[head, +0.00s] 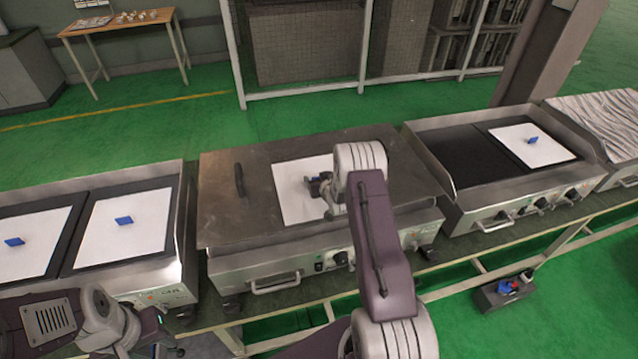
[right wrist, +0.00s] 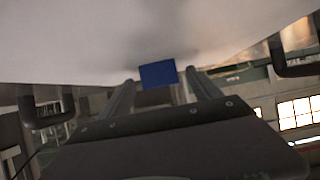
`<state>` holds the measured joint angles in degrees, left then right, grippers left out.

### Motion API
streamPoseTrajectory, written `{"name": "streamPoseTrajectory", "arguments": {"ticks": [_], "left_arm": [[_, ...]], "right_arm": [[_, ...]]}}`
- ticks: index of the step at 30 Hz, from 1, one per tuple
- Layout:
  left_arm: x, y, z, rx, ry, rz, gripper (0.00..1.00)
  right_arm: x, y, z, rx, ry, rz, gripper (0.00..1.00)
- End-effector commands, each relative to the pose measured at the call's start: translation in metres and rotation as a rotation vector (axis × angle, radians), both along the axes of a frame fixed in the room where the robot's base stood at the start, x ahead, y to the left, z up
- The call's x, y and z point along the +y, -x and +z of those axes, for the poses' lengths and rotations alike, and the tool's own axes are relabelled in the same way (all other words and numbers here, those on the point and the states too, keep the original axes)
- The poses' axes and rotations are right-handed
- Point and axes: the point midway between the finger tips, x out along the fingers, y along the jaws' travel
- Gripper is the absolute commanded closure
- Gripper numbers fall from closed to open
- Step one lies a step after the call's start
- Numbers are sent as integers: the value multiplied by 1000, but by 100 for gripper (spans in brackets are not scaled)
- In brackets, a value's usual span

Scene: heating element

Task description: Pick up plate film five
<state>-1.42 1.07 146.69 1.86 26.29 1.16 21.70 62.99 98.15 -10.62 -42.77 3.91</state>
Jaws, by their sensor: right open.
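A white plate film (head: 290,200) lies flat on the closed steel lid of the middle griddle; no number is readable on it. My right gripper (head: 317,186) is low over this film in the head view, and the arm hides its right part. In the right wrist view my right gripper (right wrist: 160,82) is open, with a blue tab (right wrist: 157,74) between its fingertips. The white film (right wrist: 110,40) fills the top of that view. Whether the fingers touch the tab I cannot tell. Part of my left arm shows at the lower left, its gripper fingers out of sight.
The left griddle (head: 182,215) holds two white films (head: 125,240) with blue tabs. The right griddle (head: 450,150) holds one white film (head: 515,145). A dark handle (head: 239,180) stands on the middle lid. A small box (head: 500,297) sits on the green floor.

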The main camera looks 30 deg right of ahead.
Motion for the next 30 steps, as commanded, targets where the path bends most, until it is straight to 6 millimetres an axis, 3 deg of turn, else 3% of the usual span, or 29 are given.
{"name": "streamPoseTrajectory", "arguments": {"ticks": [8, 11, 16, 25, 30], "left_arm": [[0, 0, 0, 0, 0, 0, 64], [0, 0, 0, 0, 0, 0, 64], [0, 0, 0, 0, 0, 0, 64], [0, 0, -1, 0, 0, 0, 64], [0, 0, -5, 0, 0, 0, 64]], "right_arm": [[-1, -5, -4, 0, 0, 0, 27], [-1, -5, -3, 0, 0, 0, 50], [-1, -5, -3, 1, 0, 0, 95], [-1, -5, 0, 0, 1, 0, 95], [-1, -6, 23, -3, 3, 1, 95]]}}
